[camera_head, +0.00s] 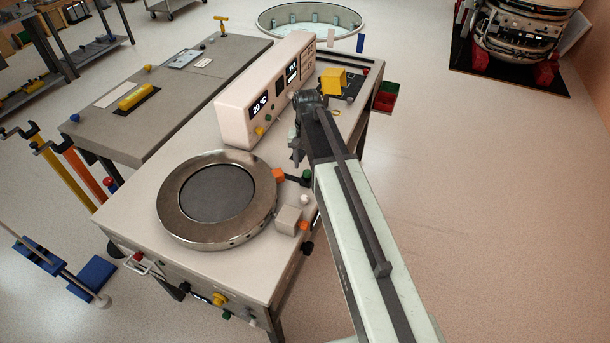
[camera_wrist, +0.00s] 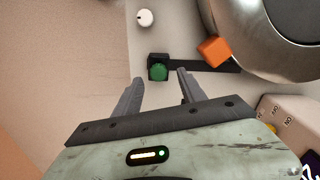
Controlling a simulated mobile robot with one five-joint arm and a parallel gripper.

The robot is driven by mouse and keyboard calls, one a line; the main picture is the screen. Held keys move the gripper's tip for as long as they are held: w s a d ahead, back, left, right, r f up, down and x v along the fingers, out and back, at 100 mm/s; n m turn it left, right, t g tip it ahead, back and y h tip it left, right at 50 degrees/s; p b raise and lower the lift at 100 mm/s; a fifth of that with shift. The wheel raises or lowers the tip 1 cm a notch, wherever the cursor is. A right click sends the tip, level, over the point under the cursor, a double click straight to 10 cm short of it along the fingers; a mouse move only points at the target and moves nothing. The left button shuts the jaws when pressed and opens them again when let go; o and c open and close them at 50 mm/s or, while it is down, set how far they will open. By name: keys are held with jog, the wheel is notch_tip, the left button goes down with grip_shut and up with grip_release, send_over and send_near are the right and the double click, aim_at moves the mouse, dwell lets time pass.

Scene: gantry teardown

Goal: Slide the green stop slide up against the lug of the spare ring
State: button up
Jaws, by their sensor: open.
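The green stop slide (camera_wrist: 158,71) is a round green knob on a black block at one end of a dark rail (camera_wrist: 222,66). In the head view the slide (camera_head: 307,175) sits right of the ring. The spare ring (camera_head: 172,212) is a broad metal ring around a dark disc; it fills the upper right of the wrist view (camera_wrist: 250,40). Its orange lug (camera_wrist: 214,50) stands beside the rail, with a clear gap to the slide. My gripper (camera_wrist: 161,77) is open and empty, the green knob showing between and just beyond its fingertips. In the head view my gripper (camera_head: 297,155) is partly hidden.
A white knob (camera_wrist: 145,17) and a pale block (camera_head: 289,220) are near the slide. A beige instrument box (camera_head: 262,92) with displays stands behind the ring, and a yellow block (camera_head: 334,81) is farther back. The bench edge runs close by on the right.

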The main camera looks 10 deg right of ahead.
aim_at(307, 172)
notch_tip(307, 172, down, 3)
jog(key=shift+d+f+b, duration=0.1)
jog(key=shift+f+b, duration=0.1)
jog(key=shift+b, duration=0.8)
jog(key=shift+r, duration=0.1)
grip_shut()
dwell(0.4)
